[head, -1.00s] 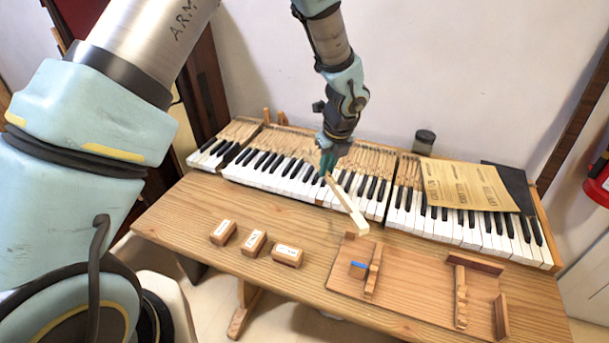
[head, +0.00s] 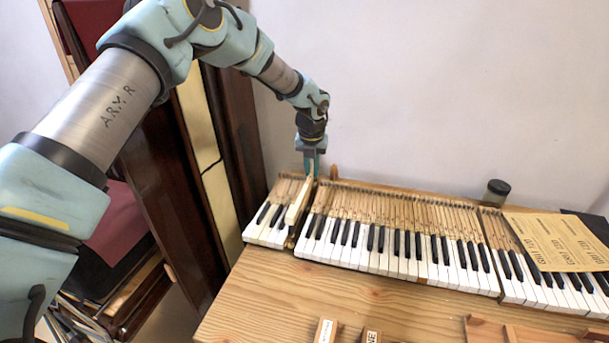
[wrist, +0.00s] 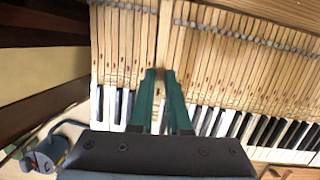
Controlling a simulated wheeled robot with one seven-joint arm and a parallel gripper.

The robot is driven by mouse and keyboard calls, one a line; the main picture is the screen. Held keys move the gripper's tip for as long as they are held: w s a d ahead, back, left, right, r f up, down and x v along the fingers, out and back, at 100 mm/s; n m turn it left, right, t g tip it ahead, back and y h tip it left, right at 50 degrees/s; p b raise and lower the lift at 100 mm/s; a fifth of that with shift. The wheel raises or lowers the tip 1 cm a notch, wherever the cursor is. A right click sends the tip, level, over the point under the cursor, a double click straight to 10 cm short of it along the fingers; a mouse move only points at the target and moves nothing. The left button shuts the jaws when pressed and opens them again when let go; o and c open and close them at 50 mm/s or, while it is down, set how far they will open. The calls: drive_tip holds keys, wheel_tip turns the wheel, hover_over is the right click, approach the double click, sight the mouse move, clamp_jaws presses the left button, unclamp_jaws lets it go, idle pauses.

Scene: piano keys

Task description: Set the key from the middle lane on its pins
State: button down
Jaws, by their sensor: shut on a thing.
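My gripper (head: 311,168) has teal fingers closed on a long pale wooden key (head: 298,204) near its rear end. The key lies lengthwise over the gap between the left key section and the middle section of the keyboard (head: 390,222). Its front end points toward the table's front edge and looks slightly higher than the neighbouring keys. In the wrist view the fingers (wrist: 163,88) pinch the key (wrist: 160,112) in line with the gap. The pins under it are hidden, and I cannot tell whether it rests on them.
Paper sheets (head: 560,241) cover part of the right keys. A dark-lidded jar (head: 496,193) stands behind the keyboard. Two labelled wooden blocks (head: 326,331) and part of a brown board (head: 520,332) show at the bottom. The table (head: 255,300) in front of the left keys is clear.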

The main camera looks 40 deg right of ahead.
drive_tip(key=shift+w, duration=0.3)
drive_tip(key=shift+s+a+b+x, duration=0.1)
drive_tip(key=shift+a+b+x, duration=0.05)
drive_tip(key=shift+b+x, duration=0.7)
drive_tip(key=shift+s+a+b+x, duration=0.2)
drive_tip(key=shift+b+x, duration=0.3)
drive_tip(key=shift+x, duration=0.55)
drive_tip(key=shift+s+a+b+x, duration=0.1)
drive_tip(key=shift+a+b+x, duration=0.05)
drive_tip(key=shift+b+x, duration=0.7)
drive_tip(key=shift+x, duration=0.95)
drive_tip(key=shift+s+a+f, duration=0.1)
drive_tip(key=shift+a+f, duration=0.1)
drive_tip(key=shift+f, duration=0.45)
drive_tip(key=c, duration=1.2)
unclamp_jaws()
drive_tip(key=shift+r, duration=0.15)
